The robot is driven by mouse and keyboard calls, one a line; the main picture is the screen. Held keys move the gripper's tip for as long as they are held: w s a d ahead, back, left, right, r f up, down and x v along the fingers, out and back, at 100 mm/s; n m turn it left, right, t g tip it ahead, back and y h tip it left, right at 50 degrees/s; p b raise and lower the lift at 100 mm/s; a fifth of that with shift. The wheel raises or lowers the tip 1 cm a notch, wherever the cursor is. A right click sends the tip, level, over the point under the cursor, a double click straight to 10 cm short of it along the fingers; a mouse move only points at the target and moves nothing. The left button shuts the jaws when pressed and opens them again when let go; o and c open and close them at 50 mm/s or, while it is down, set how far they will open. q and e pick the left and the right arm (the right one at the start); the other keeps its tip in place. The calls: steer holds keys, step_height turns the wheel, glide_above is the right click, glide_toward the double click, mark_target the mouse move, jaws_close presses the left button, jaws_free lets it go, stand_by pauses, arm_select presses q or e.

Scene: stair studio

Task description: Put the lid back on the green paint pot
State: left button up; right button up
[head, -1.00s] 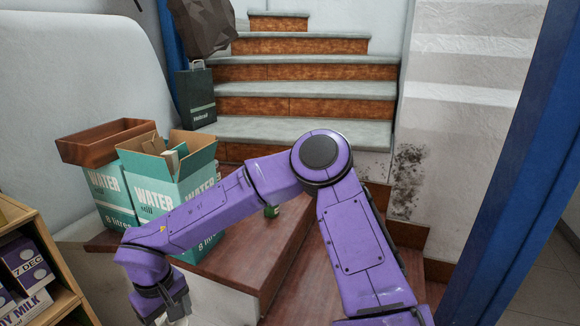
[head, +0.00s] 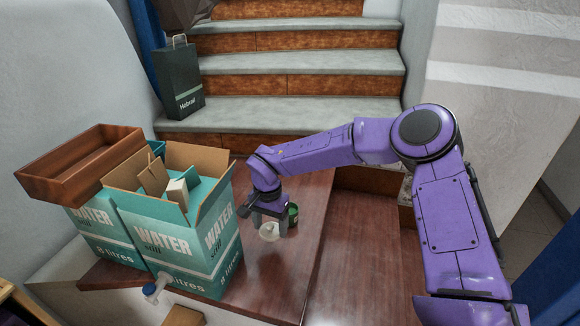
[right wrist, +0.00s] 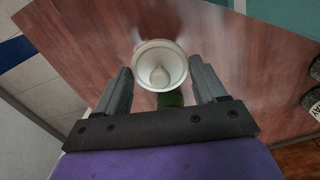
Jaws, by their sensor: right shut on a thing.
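The green paint pot (head: 292,214) stands on the reddish-brown wooden step, partly hidden behind my right gripper. My right gripper (head: 267,220) is shut on the white round lid (head: 269,232) and holds it just left of and in front of the pot. In the right wrist view, the lid (right wrist: 160,65) shows as a pale disc with a raised rim and a central knob, at the fingertips (right wrist: 163,78). A piece of the green pot (right wrist: 171,99) shows below the lid between the fingers. The pot's opening is mostly hidden. My left gripper is not in view.
A white-and-blue tap (head: 155,288) sticks out low in front. The wooden step (head: 275,280) is clear in front of the pot. Stairs rise behind.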

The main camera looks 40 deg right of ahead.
arm_select(q)
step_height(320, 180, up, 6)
steer(key=p, duration=0.5)
arm_select(e)
steer(key=w+d+r+m, duration=0.3)
steer(key=d+m, duration=0.2)
steer(key=m, duration=0.2)
steer(key=w+d+r+m, duration=0.3)
steer(key=d+m, duration=0.3)
steer(key=m, duration=0.2)
arm_select(q)
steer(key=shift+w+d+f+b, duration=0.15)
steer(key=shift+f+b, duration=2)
steer(key=shift+b, duration=0.4)
arm_select(e)
steer(key=shift+a+f, duration=0.15)
steer(key=shift+f, duration=1.55)
steer(key=shift+a+f, duration=0.1)
steer(key=shift+f, duration=1.6)
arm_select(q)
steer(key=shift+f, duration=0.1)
arm_select(e)
steer(key=shift+f, duration=0.15)
steer(key=o, duration=1.1)
